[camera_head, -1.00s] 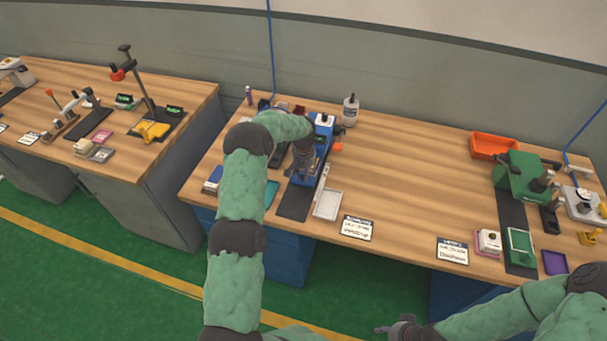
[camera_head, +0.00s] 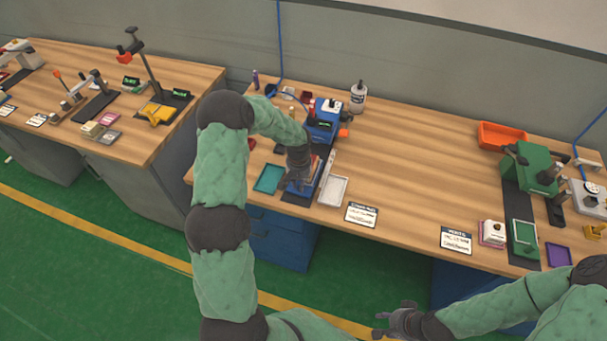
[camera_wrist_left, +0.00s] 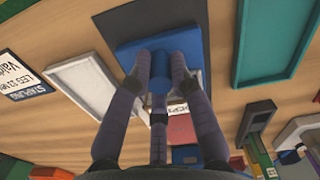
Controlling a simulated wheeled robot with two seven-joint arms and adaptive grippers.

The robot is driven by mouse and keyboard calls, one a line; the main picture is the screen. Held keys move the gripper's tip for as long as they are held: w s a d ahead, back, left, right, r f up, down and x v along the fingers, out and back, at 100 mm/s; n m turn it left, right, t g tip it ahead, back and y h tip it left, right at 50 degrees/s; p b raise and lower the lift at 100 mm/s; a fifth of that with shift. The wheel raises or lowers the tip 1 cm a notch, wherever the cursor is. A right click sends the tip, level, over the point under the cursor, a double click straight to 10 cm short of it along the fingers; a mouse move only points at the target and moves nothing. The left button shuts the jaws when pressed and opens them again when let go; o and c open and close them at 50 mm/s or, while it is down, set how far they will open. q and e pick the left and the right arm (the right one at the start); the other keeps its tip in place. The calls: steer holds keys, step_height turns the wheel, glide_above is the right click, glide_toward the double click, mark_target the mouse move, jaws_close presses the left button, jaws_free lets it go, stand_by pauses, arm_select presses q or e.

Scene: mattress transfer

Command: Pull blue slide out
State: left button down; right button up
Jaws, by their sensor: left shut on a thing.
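The blue machine (camera_head: 321,125) stands at the left of the wooden table, on a dark mat (camera_head: 299,198). Its blue slide (camera_wrist_left: 190,42) shows in the left wrist view as a flat blue plate with a round blue knob (camera_wrist_left: 160,72). My left gripper (camera_head: 295,183) is shut on the knob, with its fingers around it, and mostly hides the slide in the head view. In the head view the slide lies at the machine's front, toward the table's near edge. My right gripper (camera_head: 380,325) hangs low in front of the table, empty; its finger opening is unclear.
A white tray (camera_head: 332,191) lies right of the slide and a teal tray (camera_head: 269,179) left of it. A label card (camera_head: 361,215) lies near the front edge. A green machine (camera_head: 529,168) and orange bin (camera_head: 502,135) are at the right. The table middle is clear.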

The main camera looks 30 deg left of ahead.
arm_select(q)
steer(key=shift+s+d+f, duration=0.1)
steer(key=shift+s+d, duration=0.05)
steer(key=shift+s, duration=0.45)
steer(key=shift+s+d, duration=0.1)
steer(key=shift+s, duration=0.5)
steer(key=c, duration=1.6)
jaws_free()
steer(key=shift+o, duration=1)
steer(key=shift+s, duration=0.15)
steer(key=shift+r, duration=0.4)
step_height(320, 180, up, 11)
steer(key=shift+r, duration=0.15)
